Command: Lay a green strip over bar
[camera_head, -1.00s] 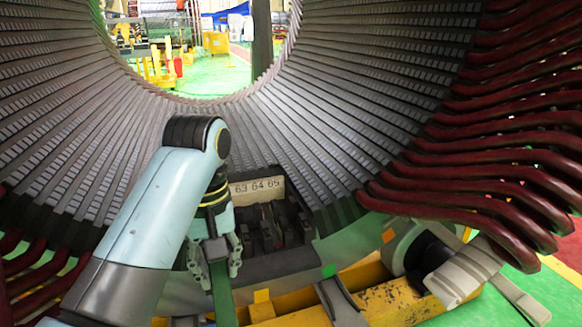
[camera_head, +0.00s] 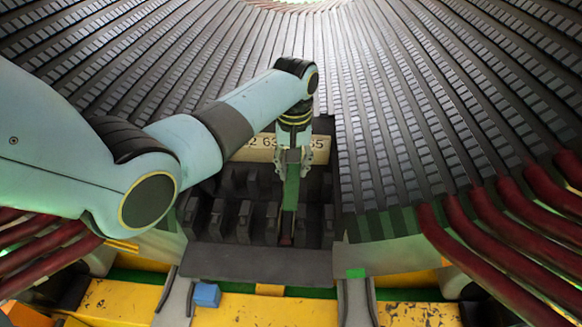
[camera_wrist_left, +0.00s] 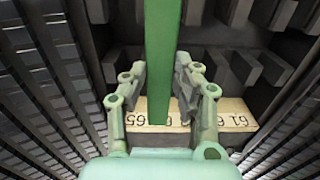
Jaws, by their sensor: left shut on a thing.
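My left gripper (camera_head: 293,157) points down in front of the dark slotted blocks and is shut on a long green strip (camera_head: 291,192). The strip hangs nearly upright from the fingers. Its lower end is between the dark blocks, just above a small dark red piece (camera_head: 286,240), which may be the end of a bar. I cannot tell whether they touch. In the left wrist view the green strip (camera_wrist_left: 159,35) runs between the two fingers (camera_wrist_left: 162,65) and past a numbered plate. My right gripper is not in view.
The pale numbered plate (camera_head: 258,150) is partly hidden behind my left wrist. Dark blocks (camera_head: 245,218) stand on both sides of the strip. Dark red bars (camera_head: 500,245) fan out at the right. A yellow beam (camera_head: 255,312) with a blue block (camera_head: 206,295) lies in front.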

